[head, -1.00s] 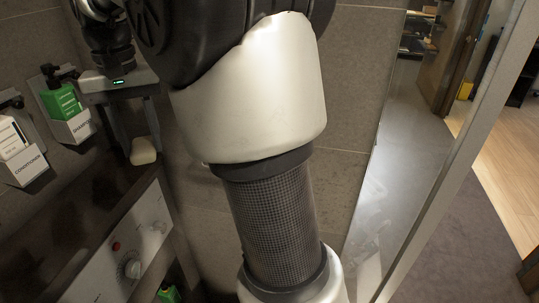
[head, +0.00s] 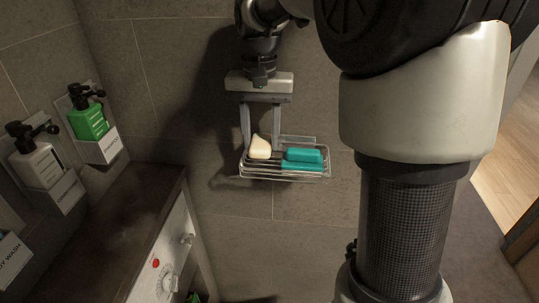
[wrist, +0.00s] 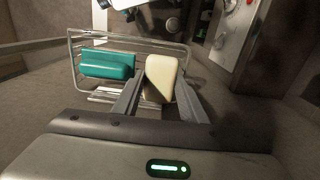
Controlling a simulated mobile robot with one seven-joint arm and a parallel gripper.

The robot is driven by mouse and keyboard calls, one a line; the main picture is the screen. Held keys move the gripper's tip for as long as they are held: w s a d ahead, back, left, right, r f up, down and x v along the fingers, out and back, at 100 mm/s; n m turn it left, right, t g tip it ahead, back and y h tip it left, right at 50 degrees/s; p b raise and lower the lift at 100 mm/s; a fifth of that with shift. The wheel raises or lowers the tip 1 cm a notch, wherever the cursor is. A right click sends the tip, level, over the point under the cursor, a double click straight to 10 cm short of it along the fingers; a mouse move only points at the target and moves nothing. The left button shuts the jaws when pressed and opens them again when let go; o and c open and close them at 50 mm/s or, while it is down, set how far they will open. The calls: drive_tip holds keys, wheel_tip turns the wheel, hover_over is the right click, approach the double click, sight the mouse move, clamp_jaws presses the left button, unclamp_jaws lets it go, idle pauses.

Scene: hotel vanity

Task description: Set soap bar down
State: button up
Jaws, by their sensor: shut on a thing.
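A cream soap bar (head: 260,147) is held between the fingers of my gripper (head: 261,144). It is tilted, at the left end of a wire soap rack (head: 284,177) on the tiled wall. I cannot tell whether it touches the wires. A teal bar (head: 303,158) lies in the right part of the rack, close beside the cream bar. In the wrist view the cream bar (wrist: 160,78) sits between the fingertips (wrist: 161,75), with a small gap to the teal bar (wrist: 107,65) on its left. The rack's wire frame (wrist: 72,62) shows around the teal bar.
A dark counter (head: 105,215) with a panel of knobs (head: 173,262) stands at the left. Wall dispensers, one with a green bottle (head: 89,122) and one with a grey bottle (head: 40,163), hang further left. The tiled wall below the rack looks clear.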

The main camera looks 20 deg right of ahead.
drive_tip(key=shift+d+f, duration=0.1)
drive_tip(key=shift+f, duration=2.15)
drive_tip(key=shift+f, duration=0.15)
drive_tip(key=o, duration=0.9)
